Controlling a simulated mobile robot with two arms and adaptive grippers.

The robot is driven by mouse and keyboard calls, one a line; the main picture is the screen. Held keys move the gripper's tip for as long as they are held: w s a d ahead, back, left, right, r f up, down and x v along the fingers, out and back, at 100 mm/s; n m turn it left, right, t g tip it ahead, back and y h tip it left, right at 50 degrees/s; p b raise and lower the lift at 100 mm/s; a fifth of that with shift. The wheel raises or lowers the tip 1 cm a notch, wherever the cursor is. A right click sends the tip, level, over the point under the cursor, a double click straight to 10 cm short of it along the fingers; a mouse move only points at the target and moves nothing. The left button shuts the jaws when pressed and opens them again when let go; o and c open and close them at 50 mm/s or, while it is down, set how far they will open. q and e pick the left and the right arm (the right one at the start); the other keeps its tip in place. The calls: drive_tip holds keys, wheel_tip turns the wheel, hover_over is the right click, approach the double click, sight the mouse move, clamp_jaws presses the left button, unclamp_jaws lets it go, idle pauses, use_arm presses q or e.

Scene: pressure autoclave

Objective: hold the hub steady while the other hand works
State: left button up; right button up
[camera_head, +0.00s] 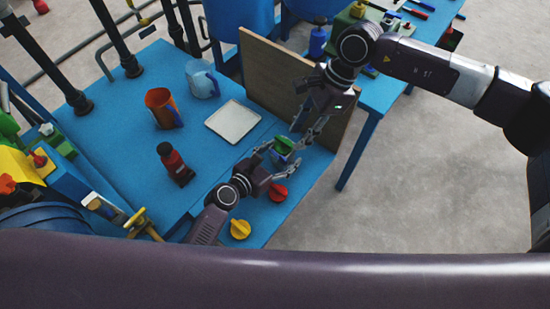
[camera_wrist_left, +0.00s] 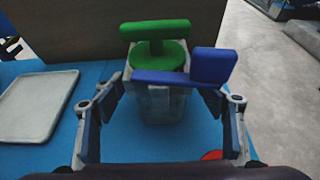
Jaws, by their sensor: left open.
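The hub seems to be the grey block (camera_wrist_left: 162,104) with a green round top and green T-shaped handle (camera_wrist_left: 155,31). A blue lever (camera_wrist_left: 213,66) crosses its front in the left wrist view. Its green top (camera_head: 284,146) is small and partly covered in the head view. My left gripper (camera_wrist_left: 165,112) is open, with one finger on each side of the block and visible gaps. It also shows in the head view (camera_head: 284,160). My right gripper (camera_head: 309,122) points down close above and beside the hub; its finger gap is unclear.
A brown board (camera_head: 275,72) stands behind the hub. A white tray (camera_head: 232,122), orange cup (camera_head: 161,108), clear blue jug (camera_head: 201,80) and red-black bottle (camera_head: 173,162) are on the blue table. Red (camera_head: 278,192) and yellow (camera_head: 240,229) knobs are near the front edge.

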use_arm(q)
drive_tip(key=shift+w+d+f, duration=0.15)
drive_tip(key=shift+w+d, duration=0.05)
drive_tip(key=shift+w, duration=0.1)
drive_tip(key=c, duration=1.5)
drive_tip(key=shift+c, duration=0.8)
use_arm(e)
drive_tip(key=shift+c, duration=0.8)
drive_tip(key=shift+w+d+r+n, duration=0.1)
drive_tip(key=shift+w+d+n, duration=0.05)
drive_tip(key=shift+w+n, duration=0.3)
drive_tip(key=c, duration=0.5)
drive_tip(key=w+n, duration=0.1)
drive_tip(key=w+d+n+h, duration=0.1)
drive_tip(key=w, duration=0.1)
drive_tip(key=shift+d+r+n, duration=0.15)
drive_tip(key=shift+r+n, duration=0.05)
drive_tip(key=shift+n, duration=0.05)
clamp_jaws()
drive_tip(key=shift+w+d+r+n+g+h, duration=0.2)
drive_tip(key=shift+w+d+n+g+h, duration=0.25)
drive_tip(key=shift+n, duration=0.55)
